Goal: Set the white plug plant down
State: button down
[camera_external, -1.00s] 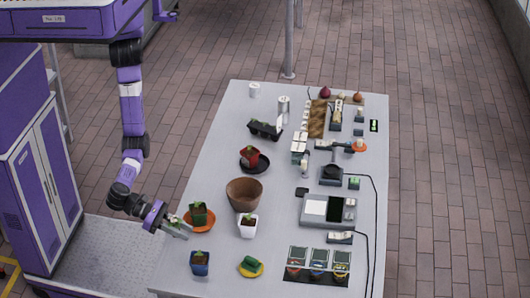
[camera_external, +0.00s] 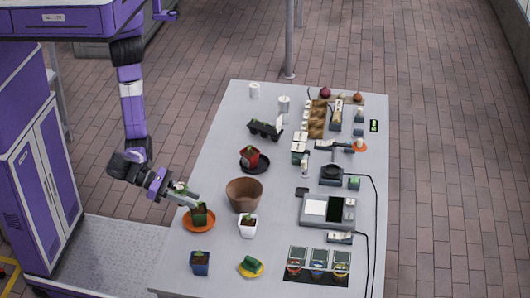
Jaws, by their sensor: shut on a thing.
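My gripper (camera_external: 188,197) is at the left side of the table, just above and beside a dark green pot (camera_external: 200,216) on an orange saucer (camera_external: 187,224). It is shut on a small pale and green thing (camera_external: 180,187), which I take to be the white plug plant. The jaws hide part of it, and its shape is too small to make out. It appears held up, above the table's left edge. A white square pot (camera_external: 247,229) with dark soil and a green sprout stands to the right, apart from my gripper.
A large empty brown pot (camera_external: 244,195) stands right of my gripper. A red pot (camera_external: 249,157) on a dark saucer is behind it. A blue pot (camera_external: 200,263) and a yellow dish (camera_external: 250,268) are in front. A scale-like device (camera_external: 327,209) and several small items fill the right side.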

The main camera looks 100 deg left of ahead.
jog(key=w+a+n+y+b, duration=0.15)
jog(key=w+a, duration=0.25)
jog(key=w, duration=0.5)
jog(key=w+a+n+y+b, duration=0.15)
jog(key=w+a, duration=0.25)
jog(key=w, duration=0.6)
jog(key=m+h+b, duration=0.2)
jog(key=m+h, duration=0.1)
send_over(310, 238)
notch_tip(310, 238, down, 20)
jog(key=shift+d+f+b, duration=0.1)
jog(key=shift+f+b, duration=0.05)
jog(key=shift+b, duration=0.9)
jog(key=shift+f, duration=0.15)
jog(key=c, duration=1.1)
grip_release()
jog(key=shift+c, duration=0.2)
